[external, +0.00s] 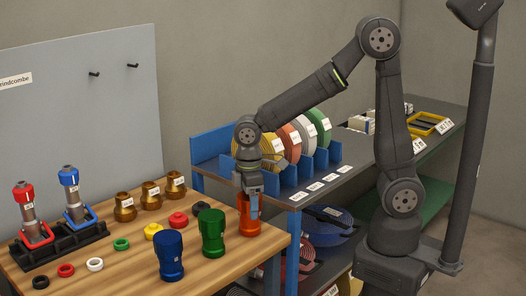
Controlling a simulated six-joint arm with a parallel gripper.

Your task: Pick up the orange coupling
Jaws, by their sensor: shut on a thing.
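The orange coupling (249,222) stands upright at the right end of the wooden table, in the external view. My gripper (249,202) points straight down over it and is shut on its upper part. The fingers hide some of the coupling's top. The coupling's base appears at table level; I cannot tell whether it touches the wood.
A green coupling (211,233) stands close on the left, with a blue coupling (171,256) beyond it. Yellow and red caps, brass fittings (150,195) and small rings lie further left. A blue rack (318,163) with coiled hoses stands behind my gripper.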

